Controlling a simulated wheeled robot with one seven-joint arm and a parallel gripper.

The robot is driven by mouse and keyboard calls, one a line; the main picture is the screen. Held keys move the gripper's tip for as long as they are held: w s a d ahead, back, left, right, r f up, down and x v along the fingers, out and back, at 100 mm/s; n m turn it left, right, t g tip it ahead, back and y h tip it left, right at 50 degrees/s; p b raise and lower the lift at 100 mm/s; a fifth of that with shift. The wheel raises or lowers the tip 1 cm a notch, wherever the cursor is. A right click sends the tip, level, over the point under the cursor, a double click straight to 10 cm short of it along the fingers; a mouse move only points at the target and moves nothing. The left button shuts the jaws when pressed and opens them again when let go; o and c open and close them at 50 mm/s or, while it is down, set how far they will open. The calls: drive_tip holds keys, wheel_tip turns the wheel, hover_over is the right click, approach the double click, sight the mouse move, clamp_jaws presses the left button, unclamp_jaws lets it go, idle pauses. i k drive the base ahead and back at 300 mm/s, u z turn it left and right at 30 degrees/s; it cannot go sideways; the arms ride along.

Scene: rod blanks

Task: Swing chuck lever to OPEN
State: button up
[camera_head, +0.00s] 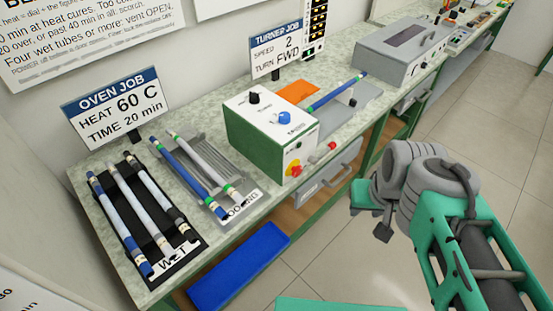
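The turner (270,135) is a green and white box on the bench, with a black knob, a blue knob and small lettering on its top. A short lever with a red tip (331,146) sticks out low at its right side; I take it for the chuck lever. Its OPEN mark is too small to read. A blue and white rod (338,91) lies behind the turner, reaching right. My gripper (382,229) is partly visible at the end of my folded arm, over the floor right of the lever and apart from it. Its fingers are not clear.
A red button on yellow (294,169) sits beside the lever. Left are a black WET rack (160,225) with several rods and a grey COOLING rack (215,165) with two rods. A blue bin (240,268) is below the bench front. A grey machine (402,50) stands farther right.

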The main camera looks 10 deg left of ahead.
sight(333, 144)
drive_tip(key=u, duration=0.2)
drive_tip(key=i, duration=0.5)
drive_tip(key=k, duration=0.5)
drive_tip(key=u, duration=0.65)
drive_tip(key=i, duration=0.45)
drive_tip(key=u, duration=0.2)
